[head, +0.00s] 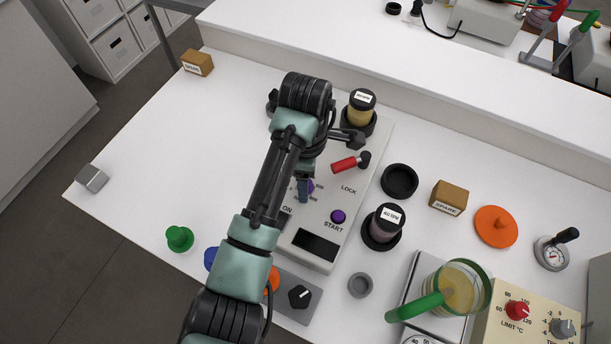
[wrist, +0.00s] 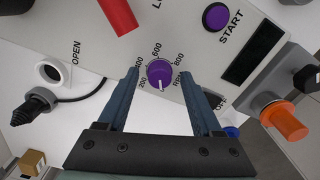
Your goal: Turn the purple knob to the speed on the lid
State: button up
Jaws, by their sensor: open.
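The purple knob (wrist: 160,73) sits on the white machine panel (wrist: 190,25); its white pointer faces down in the wrist view, between the 200 mark and RPM. The 400, 600 and 800 marks run around it. My gripper (wrist: 159,72) is open, with one blue finger on each side of the knob and a gap showing. In the head view my arm partly hides the knob (head: 310,186). A dark-lidded jar with yellow content (head: 361,110) stands at the machine's far end. Another lidded jar (head: 385,224) stands right of the machine. Their lid labels are too small to read surely.
A red lever (head: 345,165) marked LOCK and a purple START button (head: 338,216) are near the knob. A grey box with an orange knob (wrist: 284,120) is close by. A green-handled jug (head: 462,288) stands at front right. The table's left part is mostly clear.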

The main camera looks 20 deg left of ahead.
grip_shut()
jog(key=shift+r+m+p, duration=0.15)
jog(key=shift+m+p, duration=0.15)
jog(key=shift+p, duration=0.3)
